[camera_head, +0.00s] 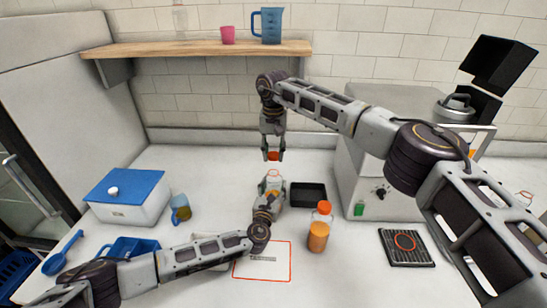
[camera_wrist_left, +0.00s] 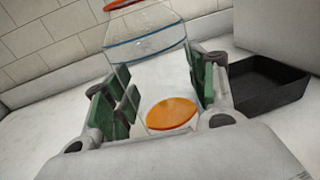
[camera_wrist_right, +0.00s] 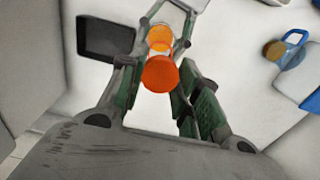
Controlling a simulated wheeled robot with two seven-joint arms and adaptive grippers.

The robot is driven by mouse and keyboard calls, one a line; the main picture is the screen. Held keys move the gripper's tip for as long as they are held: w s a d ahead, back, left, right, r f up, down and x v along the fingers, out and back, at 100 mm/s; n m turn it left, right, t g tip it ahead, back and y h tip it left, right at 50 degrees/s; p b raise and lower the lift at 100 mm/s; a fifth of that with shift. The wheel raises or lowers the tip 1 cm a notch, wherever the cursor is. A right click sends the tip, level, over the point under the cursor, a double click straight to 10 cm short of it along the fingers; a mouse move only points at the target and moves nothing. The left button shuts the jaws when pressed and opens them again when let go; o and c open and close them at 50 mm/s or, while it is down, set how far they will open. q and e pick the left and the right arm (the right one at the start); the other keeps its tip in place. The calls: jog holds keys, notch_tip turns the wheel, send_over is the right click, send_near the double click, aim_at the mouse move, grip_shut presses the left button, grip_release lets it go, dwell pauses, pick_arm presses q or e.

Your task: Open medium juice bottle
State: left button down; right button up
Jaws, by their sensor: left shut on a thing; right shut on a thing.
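My right gripper (camera_head: 273,151), pointing down from above, is shut on an orange cap (camera_head: 273,156). The cap appears apart from the bottle, a little above its neck. In the right wrist view, the cap (camera_wrist_right: 160,74) sits between the fingers and partly hides the bottle behind it.
A second bottle (camera_head: 318,236) of juice with an orange cap stands to the right. A black tray (camera_head: 309,200) lies behind it. A blue-lidded box (camera_head: 125,205) and a blue mug (camera_head: 180,212) stand left. A grey machine (camera_head: 353,165) stands at right.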

dwell(0.3)
pick_arm(q)
jog(key=shift+c, duration=2)
grip_release()
jog(key=shift+s, duration=0.1)
jog(key=v, duration=1.1)
jog(key=shift+s, duration=0.4)
jog(key=shift+a, duration=0.15)
